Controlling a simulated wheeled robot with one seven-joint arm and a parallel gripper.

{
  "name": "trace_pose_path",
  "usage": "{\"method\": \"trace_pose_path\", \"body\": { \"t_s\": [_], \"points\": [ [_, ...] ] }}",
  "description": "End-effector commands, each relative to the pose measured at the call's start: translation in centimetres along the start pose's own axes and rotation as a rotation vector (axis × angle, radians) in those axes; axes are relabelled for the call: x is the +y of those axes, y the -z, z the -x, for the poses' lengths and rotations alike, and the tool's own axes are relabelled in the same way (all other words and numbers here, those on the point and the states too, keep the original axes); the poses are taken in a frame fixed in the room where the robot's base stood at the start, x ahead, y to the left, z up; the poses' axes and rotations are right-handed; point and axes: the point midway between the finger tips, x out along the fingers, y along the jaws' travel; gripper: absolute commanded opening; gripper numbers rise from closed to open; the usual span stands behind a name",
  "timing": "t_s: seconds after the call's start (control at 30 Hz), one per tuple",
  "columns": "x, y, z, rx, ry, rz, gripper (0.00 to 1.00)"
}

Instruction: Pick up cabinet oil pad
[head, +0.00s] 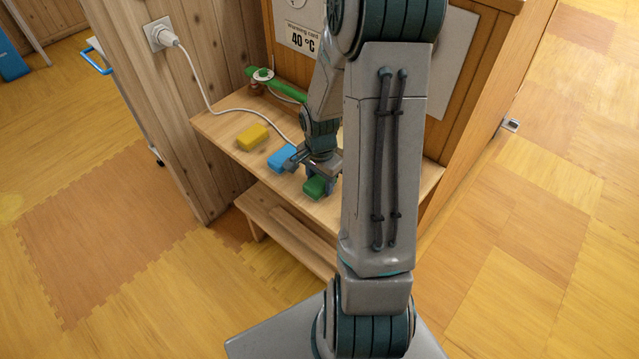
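Three small pads are on the wooden shelf (222,127) of the cabinet: a yellow one (253,137), a blue one (283,158) and a green one (315,187). No label shows to tell which is the oil pad. My gripper (319,178) points down at the shelf's front edge, right at the green pad. Its dark fingers are close around or just above that pad. Whether they grip it is too small to tell. The blue pad is just left of the gripper, and the yellow pad is farther left and apart.
A white cable (211,105) runs from a wall socket (160,36) across the shelf behind the pads. A green-handled item (285,87) is at the back. A wooden step (262,222) is below the shelf. My arm hides the shelf's right part.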

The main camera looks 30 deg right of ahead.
Motion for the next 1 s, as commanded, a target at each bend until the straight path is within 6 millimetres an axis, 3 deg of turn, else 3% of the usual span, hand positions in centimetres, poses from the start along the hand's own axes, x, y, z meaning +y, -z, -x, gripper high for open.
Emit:
{"method": "trace_pose_path", "body": {
  "t_s": [0.47,0.73,1.0],
  "points": [
    [0.0,0.0,0.6,0.001,0.000,0.000,0.22],
    [0.0,0.1,4.2,0.004,0.002,-0.001,0.22],
    [3.1,5.2,7.7,0.003,0.001,-0.007,0.22]
  ]
}}
